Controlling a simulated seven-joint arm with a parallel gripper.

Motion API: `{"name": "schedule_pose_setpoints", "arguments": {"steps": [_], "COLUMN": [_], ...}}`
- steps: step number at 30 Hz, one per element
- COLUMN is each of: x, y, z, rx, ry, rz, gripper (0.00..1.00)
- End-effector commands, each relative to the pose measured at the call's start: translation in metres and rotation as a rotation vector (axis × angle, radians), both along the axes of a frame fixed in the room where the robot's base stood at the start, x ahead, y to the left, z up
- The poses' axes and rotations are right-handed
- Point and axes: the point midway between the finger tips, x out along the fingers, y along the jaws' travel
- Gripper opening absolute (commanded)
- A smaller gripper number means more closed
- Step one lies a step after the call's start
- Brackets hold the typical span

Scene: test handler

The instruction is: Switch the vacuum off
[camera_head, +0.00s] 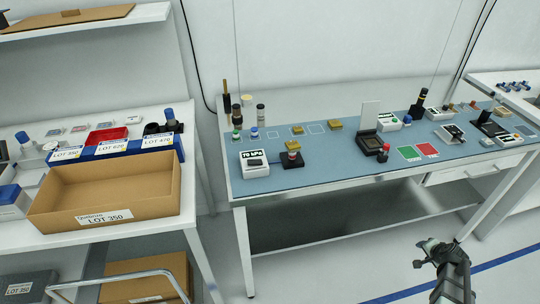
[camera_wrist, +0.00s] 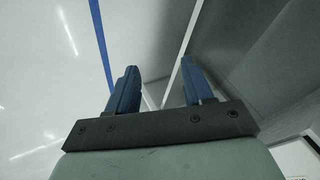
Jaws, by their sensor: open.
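A white box with a "70 kPa" display (camera_head: 255,162) stands at the front left of the blue-topped bench. I cannot tell for certain which part is the vacuum switch. My gripper (camera_head: 428,252) is low at the right, in front of the bench and apart from everything on it. In the wrist view my gripper (camera_wrist: 160,88) shows two blue fingers spread apart with nothing between them.
The blue bench mat (camera_head: 340,170) carries a black test socket with raised lid (camera_head: 367,143), green and red pads (camera_head: 427,150) and several small blocks. A cardboard box (camera_head: 107,197) marked LOT 350 stands on the left table. The floor before the bench is open.

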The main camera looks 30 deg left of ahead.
Motion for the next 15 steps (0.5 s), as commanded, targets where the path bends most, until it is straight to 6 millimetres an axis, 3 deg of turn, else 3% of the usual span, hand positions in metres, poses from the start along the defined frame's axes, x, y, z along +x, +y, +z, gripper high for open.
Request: {"name": "schedule_pose_setpoints", "arguments": {"steps": [1, 6, 15], "x": [0.025, 0.089, 0.179], "y": [-0.006, -0.021, -0.034], "z": [0.021, 0.09, 0.23], "rx": [0.009, 0.045, 0.091], "ry": [-0.055, -0.224, -0.503], "rz": [-0.025, -0.101, -0.177], "gripper": [0.51, 0.51, 0.51]}}
